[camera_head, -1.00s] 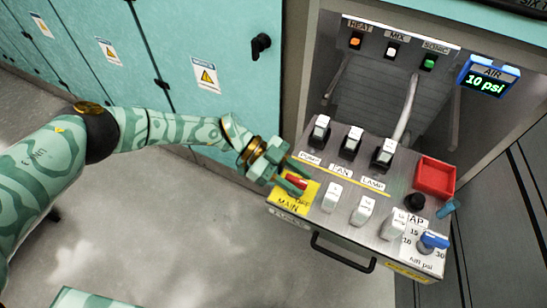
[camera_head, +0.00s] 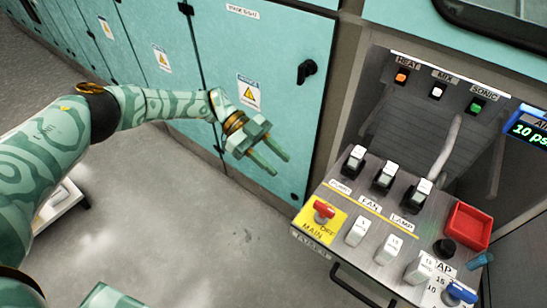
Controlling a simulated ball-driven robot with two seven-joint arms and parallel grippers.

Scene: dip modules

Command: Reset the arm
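My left arm (camera_head: 155,108) comes in from the left. My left gripper (camera_head: 276,165) is open and empty, its two fingers parallel with a gap between them. It is in front of the teal cabinet doors, left of the control panel and apart from it. The red MAIN switch (camera_head: 323,211) stands on its yellow plate (camera_head: 310,228) at the panel's left end, with nothing touching it. My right gripper is not in view.
The grey control panel (camera_head: 340,189) carries several switches, a red tray (camera_head: 467,228) and a blue knob (camera_head: 460,292). A black handle (camera_head: 357,290) juts from its front. Teal cabinets (camera_head: 275,45) stand behind. The floor (camera_head: 215,235) left of the panel is clear.

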